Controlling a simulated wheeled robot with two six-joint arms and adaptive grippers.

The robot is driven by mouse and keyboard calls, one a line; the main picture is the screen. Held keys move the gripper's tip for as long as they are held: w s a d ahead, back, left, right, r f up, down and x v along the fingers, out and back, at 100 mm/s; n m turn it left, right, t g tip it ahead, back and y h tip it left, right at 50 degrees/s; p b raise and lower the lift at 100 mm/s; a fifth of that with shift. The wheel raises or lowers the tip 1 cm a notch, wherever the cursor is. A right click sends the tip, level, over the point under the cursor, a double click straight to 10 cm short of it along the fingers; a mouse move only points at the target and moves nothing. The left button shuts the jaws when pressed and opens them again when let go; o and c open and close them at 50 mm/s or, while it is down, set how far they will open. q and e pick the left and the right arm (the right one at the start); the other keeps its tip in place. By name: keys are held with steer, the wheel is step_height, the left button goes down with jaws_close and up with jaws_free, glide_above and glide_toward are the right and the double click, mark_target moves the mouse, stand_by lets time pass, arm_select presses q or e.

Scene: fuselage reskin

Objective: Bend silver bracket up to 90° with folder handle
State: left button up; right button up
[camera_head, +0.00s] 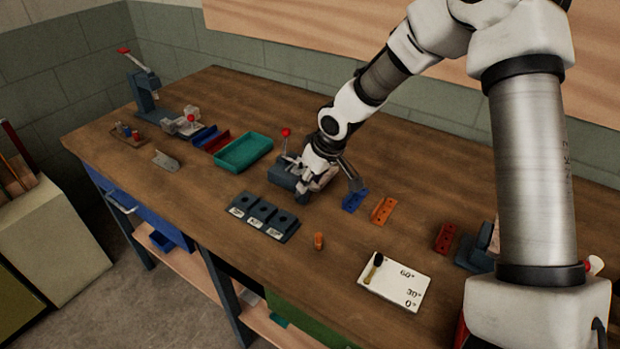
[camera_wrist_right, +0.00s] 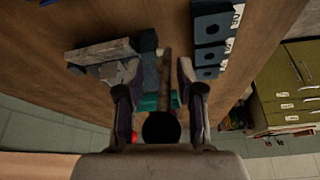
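The folder (camera_head: 284,174), a blue-grey bench tool, stands mid-table beside my right gripper (camera_head: 306,190). A red knob (camera_head: 286,132) on a thin stem rises behind it. In the wrist view my right gripper (camera_wrist_right: 156,88) is open, its fingers well apart. A dark narrow bar (camera_wrist_right: 167,70) and a black round shape (camera_wrist_right: 161,128) show between them; I cannot tell whether either is touched. Light grey metal (camera_wrist_right: 104,55) lies on the blue-grey tool left of the fingers; I cannot tell whether this is the silver bracket. My left gripper is not in view.
A teal tray (camera_head: 243,153) lies left of the folder, and a dark three-block rack (camera_head: 262,216) in front. Blue (camera_head: 355,200) and orange (camera_head: 383,210) brackets lie right. A white angle card (camera_head: 396,282) is near the front edge. A small grey angled piece (camera_head: 167,161) lies left.

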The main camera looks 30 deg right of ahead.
steer(key=shift+a+r, duration=0.1)
steer(key=shift+r, duration=0.15)
steer(key=v, duration=1.1)
steer(key=shift+r, duration=0.25)
steer(key=shift+s, duration=0.1)
